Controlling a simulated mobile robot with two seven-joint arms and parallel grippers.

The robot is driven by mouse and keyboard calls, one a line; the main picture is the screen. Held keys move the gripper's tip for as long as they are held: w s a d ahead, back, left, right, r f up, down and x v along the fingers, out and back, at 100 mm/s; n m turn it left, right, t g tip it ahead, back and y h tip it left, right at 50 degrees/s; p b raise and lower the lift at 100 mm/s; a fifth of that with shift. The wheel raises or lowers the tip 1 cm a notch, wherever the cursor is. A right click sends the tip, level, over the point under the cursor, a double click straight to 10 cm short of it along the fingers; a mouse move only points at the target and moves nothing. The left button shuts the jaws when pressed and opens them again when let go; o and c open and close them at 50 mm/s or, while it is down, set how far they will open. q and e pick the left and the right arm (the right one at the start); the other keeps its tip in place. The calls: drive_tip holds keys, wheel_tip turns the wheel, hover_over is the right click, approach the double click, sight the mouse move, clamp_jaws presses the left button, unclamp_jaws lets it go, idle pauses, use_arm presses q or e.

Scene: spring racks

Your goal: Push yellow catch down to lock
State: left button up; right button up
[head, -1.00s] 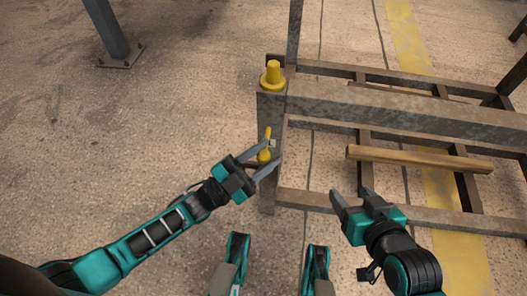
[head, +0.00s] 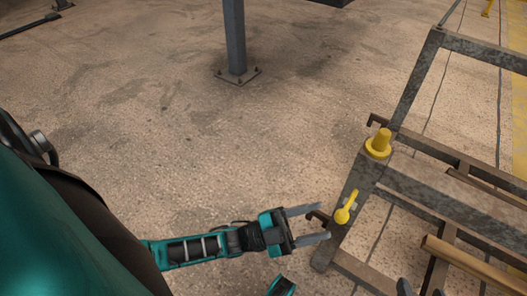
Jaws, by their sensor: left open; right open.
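The yellow catch (head: 346,207) is a small lever with a round lower end, on the corner post of the metal rack (head: 440,185) in the head view. Its narrow end points up and slightly right, along the post. My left gripper (head: 325,221) is open and empty, just left of the catch, with its fingertips pointing at the post. I cannot tell whether a fingertip touches the post. My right gripper (head: 420,290) shows only as dark fingertips at the bottom edge, apart and in front of the rack.
A wooden bar (head: 472,267) lies across the rack's lower frame. A blue-grey pillar (head: 234,40) stands behind; the floor left of the rack is clear.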

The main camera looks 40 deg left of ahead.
use_arm(q)
drive_tip(key=s+a+p, duration=0.1)
drive_tip(key=s+a, duration=0.5)
drive_tip(key=a, duration=0.2)
drive_tip(key=shift+s+a, duration=0.15)
drive_tip(key=shift+s, duration=0.25)
use_arm(e)
drive_tip(key=shift+s+d+r, duration=0.1)
drive_tip(key=shift+s+d, duration=0.2)
drive_tip(key=shift+d, duration=0.05)
use_arm(q)
drive_tip(key=shift+r, duration=0.1)
drive_tip(key=shift+c, duration=0.3)
